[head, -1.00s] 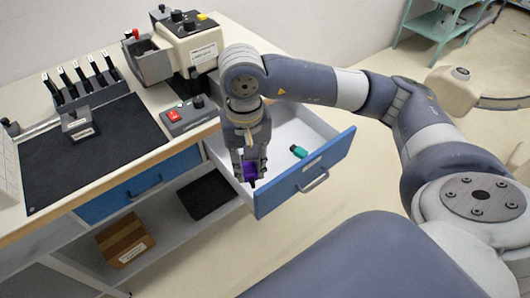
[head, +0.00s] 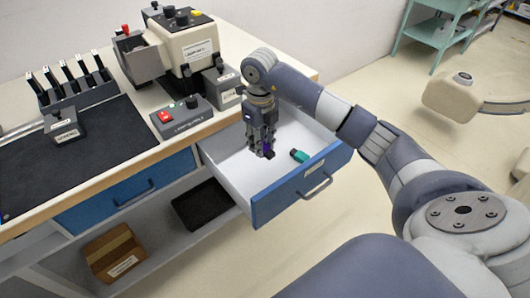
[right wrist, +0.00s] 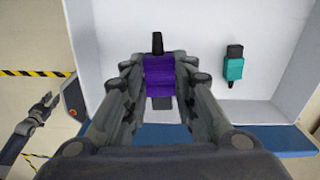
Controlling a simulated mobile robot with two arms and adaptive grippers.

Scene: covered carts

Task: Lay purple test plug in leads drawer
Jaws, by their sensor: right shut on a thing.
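The purple test plug (right wrist: 160,76) is between the fingers of my right gripper (right wrist: 160,84), which is shut on it. In the head view my right gripper (head: 262,150) points down inside the outline of the open drawer (head: 290,193), and the purple plug (head: 267,147) is mostly hidden by the fingers. Whether the plug touches the drawer floor I cannot tell. A teal plug (head: 300,156) lies in the drawer, right of the gripper; it also shows in the right wrist view (right wrist: 234,68). My left gripper (right wrist: 42,108) shows at the left of the right wrist view, its fingers apart and empty.
The drawer has a blue front and white inside, with free floor around the teal plug. Above it on the bench are a red-switch box (head: 181,117), a beige device (head: 190,48) and a black mat (head: 80,150). A cardboard box (head: 113,250) and black tray (head: 202,204) sit on the shelf below.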

